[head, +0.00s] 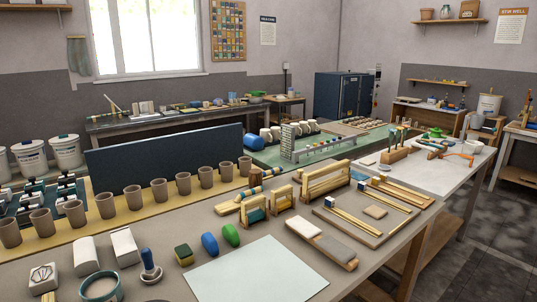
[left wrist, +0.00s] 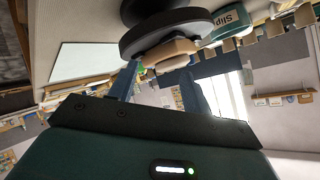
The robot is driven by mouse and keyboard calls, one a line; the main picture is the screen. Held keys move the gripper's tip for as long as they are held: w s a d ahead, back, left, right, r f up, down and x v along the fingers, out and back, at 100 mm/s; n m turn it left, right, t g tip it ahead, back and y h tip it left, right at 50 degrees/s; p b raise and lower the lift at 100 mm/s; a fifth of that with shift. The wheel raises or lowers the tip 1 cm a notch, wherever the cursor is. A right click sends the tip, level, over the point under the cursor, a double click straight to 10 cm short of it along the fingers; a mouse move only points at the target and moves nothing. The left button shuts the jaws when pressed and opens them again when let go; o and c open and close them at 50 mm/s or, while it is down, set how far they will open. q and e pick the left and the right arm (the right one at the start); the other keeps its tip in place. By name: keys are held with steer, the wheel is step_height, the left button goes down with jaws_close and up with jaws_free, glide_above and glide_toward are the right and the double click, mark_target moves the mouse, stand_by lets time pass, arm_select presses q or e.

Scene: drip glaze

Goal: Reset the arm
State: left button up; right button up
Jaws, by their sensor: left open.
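My left gripper (left wrist: 160,72) shows only in the left wrist view, which is tilted nearly upside down. Its two blue-grey fingers stand apart, so it is open. A tan piece (left wrist: 163,54) appears just beyond the fingertips, by a dark round disc (left wrist: 165,30). I cannot tell whether a finger touches it; nothing is clearly held. Neither arm shows in the head view, and my right gripper is in no view.
A teal container marked "Slip" (left wrist: 232,20) is near the disc. In the head view, the long table (head: 150,233) carries a row of brown cups (head: 133,197), a pale sheet (head: 262,270), a blue lump (head: 209,243) and wooden racks (head: 326,183). Free floor (head: 490,240) lies right.

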arm_select(q)
steer(key=s+f+g, duration=0.1)
steer(key=s, duration=0.1)
steer(key=s+f+n+g, duration=0.1)
steer(key=s+f, duration=0.1)
steer(key=s+f+g, duration=0.1)
steer(key=s, duration=0.1)
steer(key=shift+d+f+n, duration=0.15)
steer(key=shift+d+n, duration=0.15)
steer(key=s+d+f+n+g+h, duration=0.15)
steer(key=s+f+g, duration=0.3)
steer(key=s, duration=0.55)
steer(key=w+d+f+m+t+h+b, duration=0.1)
steer(key=w+d+f+t+h+b, duration=0.2)
steer(key=f, duration=0.7)
steer(key=w+d+t+b, duration=0.2)
steer(key=w+d+t, duration=0.1)
steer(key=d, duration=0.1)
steer(key=shift+f+h, duration=0.25)
steer(key=shift+h, duration=0.1)
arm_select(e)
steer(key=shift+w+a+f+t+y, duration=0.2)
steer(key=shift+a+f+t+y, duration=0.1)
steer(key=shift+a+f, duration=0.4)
arm_select(q)
steer(key=shift+d+t, duration=0.1)
steer(key=shift+t, duration=0.15)
steer(key=shift+c, duration=0.4)
